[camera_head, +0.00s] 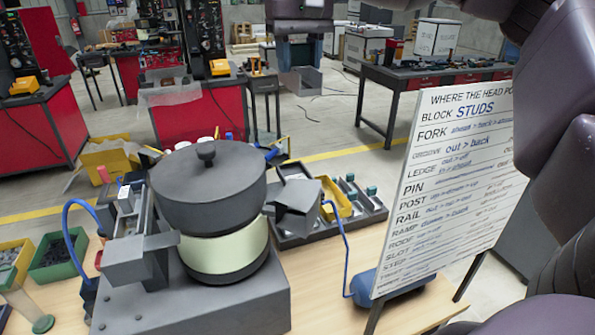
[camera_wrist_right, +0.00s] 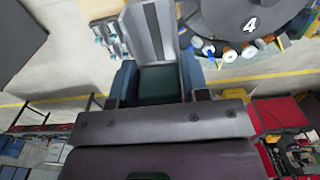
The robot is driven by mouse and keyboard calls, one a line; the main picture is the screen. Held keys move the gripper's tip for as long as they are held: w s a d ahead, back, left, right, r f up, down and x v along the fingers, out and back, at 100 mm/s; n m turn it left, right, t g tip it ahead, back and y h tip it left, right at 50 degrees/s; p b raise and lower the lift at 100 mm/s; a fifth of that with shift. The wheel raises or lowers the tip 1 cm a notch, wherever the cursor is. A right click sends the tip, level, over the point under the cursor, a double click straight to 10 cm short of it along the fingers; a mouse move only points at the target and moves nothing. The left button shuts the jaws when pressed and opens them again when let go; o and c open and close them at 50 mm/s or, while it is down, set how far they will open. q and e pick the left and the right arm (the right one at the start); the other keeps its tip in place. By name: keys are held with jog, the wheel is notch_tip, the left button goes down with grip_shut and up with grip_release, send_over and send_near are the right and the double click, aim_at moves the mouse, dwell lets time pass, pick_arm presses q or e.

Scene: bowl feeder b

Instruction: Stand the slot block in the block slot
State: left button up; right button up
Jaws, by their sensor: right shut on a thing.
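My right gripper (camera_head: 300,50) hangs high at the top middle of the head view, beyond the feeder. It is shut on a grey channel-shaped piece (camera_head: 303,81), which looks like the slot block. In the right wrist view the piece (camera_wrist_right: 151,35) sticks out between the two blue-grey fingers (camera_wrist_right: 157,82), with its long groove facing the camera. It is held clear of the table. I cannot pick out the block slot for certain. A dark compartment tray (camera_head: 291,240) lies behind the feeder bowl, partly hidden by it. My left gripper is not in view.
The grey lidded bowl feeder (camera_head: 208,187) stands on a grey base (camera_head: 205,305) on the wooden table (camera_head: 330,318). A grey outlet box (camera_head: 298,205) juts from its right side. A white sign (camera_head: 450,185) and blue cylinder (camera_head: 390,285) stand at right. Green (camera_head: 57,258) and yellow bins are at left.

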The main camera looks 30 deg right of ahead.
jog(key=shift+w+f, duration=0.1)
notch_tip(320, 180, down, 20)
jog(key=shift+r+p, duration=0.2)
jog(key=shift+p, duration=0.7)
jog(key=shift+f, duration=0.1)
jog(key=o, duration=1.1)
notch_tip(320, 180, up, 12)
jog(key=shift+r+b, duration=0.1)
jog(key=shift+b, duration=0.75)
